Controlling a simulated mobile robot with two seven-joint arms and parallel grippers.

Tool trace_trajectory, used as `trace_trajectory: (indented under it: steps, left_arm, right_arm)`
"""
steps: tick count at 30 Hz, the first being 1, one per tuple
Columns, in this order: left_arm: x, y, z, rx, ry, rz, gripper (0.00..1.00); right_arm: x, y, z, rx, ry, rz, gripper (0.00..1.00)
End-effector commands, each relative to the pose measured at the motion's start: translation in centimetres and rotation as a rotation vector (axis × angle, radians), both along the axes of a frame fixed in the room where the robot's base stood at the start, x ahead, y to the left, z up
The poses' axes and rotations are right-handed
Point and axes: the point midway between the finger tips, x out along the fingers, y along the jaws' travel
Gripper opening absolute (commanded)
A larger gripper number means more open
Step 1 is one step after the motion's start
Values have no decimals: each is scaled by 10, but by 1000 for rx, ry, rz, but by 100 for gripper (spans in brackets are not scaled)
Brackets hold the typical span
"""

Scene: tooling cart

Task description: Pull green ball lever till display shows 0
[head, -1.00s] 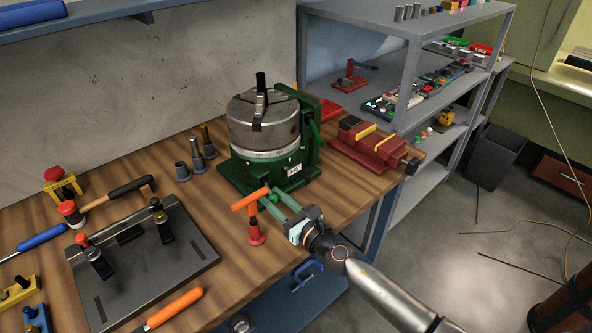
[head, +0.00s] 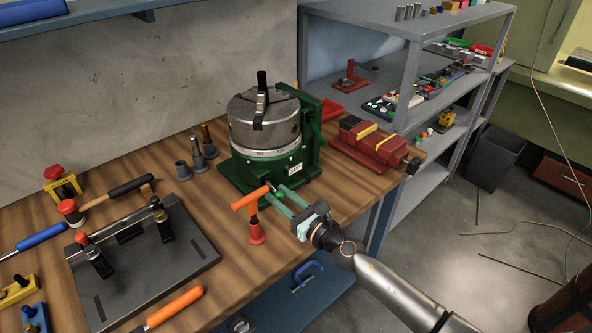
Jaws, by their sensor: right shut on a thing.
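A green rotary table (head: 238,177) with a grey three-jaw chuck (head: 262,125) on top stands at the back of the wooden bench. A small white display (head: 295,170) is on the front of its base; its digits are too small to read. The green ball (head: 279,195) of the lever is low at the front of the base. My right gripper (head: 278,200) reaches in from the lower right and is shut on the green ball, which shows partly between its fingers. My left gripper is not in view.
An orange-handled tool on a red stand (head: 255,232) is just left of my right gripper's fingers. A red vise (head: 372,147) stands to the right of the rotary table. A dark fixture plate (head: 150,275) lies at the left front.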

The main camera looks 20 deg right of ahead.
Motion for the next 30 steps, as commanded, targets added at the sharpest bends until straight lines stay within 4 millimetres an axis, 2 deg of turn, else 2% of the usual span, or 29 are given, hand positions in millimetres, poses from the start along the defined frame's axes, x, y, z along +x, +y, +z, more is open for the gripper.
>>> trace_trajectory:
  steps: [1,6,30]
  left_arm:
    - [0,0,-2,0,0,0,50]
    - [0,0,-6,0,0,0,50]
    - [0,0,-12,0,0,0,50]
  right_arm:
    - [4,-10,0,-4,-5,-17,0]
    - [6,-19,1,-3,-5,-18,0]
    - [15,-32,3,-3,-7,-19,0]
